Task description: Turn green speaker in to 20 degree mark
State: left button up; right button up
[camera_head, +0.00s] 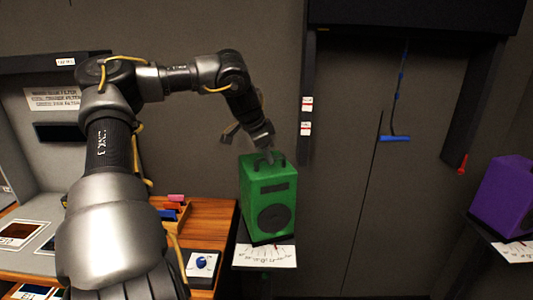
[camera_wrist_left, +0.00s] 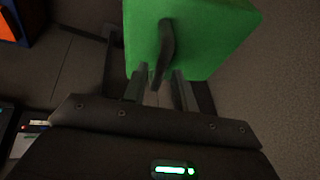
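The green speaker (camera_head: 268,196) stands upright on a small stand, its dark handle (camera_head: 262,160) on top. A white card with a fan of angle marks (camera_head: 265,256) lies in front of its base; the numbers are too small to read. My left gripper (camera_head: 269,150) is at the speaker's top, by the handle. In the left wrist view the green speaker (camera_wrist_left: 200,35) fills the upper middle. The handle (camera_wrist_left: 166,50) reaches down between the two fingers (camera_wrist_left: 160,92), which stand apart with gaps beside it. My right gripper is out of view.
A purple speaker (camera_head: 508,192) stands at the far right above another marked card (camera_head: 517,251). A wooden table (camera_head: 210,218) with a box of coloured blocks and a blue knob (camera_head: 201,262) is left of the green speaker. A dark wall is close behind.

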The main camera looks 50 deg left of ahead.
pick_arm(q)
jog(key=shift+o, duration=0.3)
jog(key=shift+s+r, duration=0.1)
jog(key=shift+r, duration=0.2)
jog(key=b+v, duration=0.3)
jog(key=v, duration=0.7)
